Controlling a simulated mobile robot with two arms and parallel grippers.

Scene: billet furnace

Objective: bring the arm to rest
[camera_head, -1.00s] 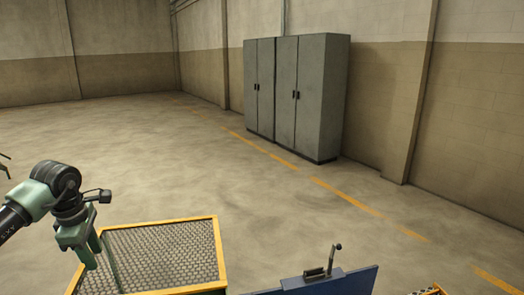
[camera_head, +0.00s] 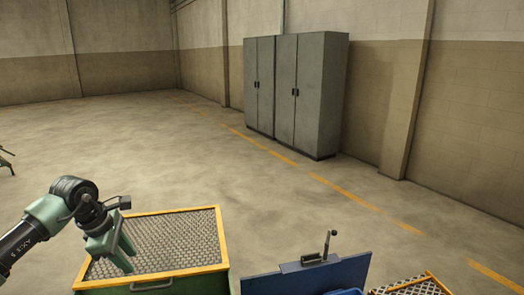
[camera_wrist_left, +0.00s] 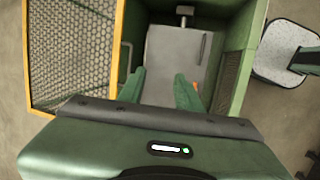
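My left gripper (camera_head: 114,252) is green and points down over the yellow-framed mesh top of a green unit (camera_head: 190,238) in the head view. Its two fingers are spread, with nothing between them. In the left wrist view the same open fingers (camera_wrist_left: 159,90) show above a green box with a grey inside (camera_wrist_left: 175,50). I cannot tell how high they are above it. My left arm comes in from the lower left. My right gripper does not show in the head view.
A blue panel (camera_head: 345,270) with a dark lever (camera_head: 329,243) stands at the lower middle. Another yellow-edged mesh piece (camera_head: 415,286) is at the lower right. Tall grey cabinets (camera_head: 313,95) stand by the back wall. The floor between is clear.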

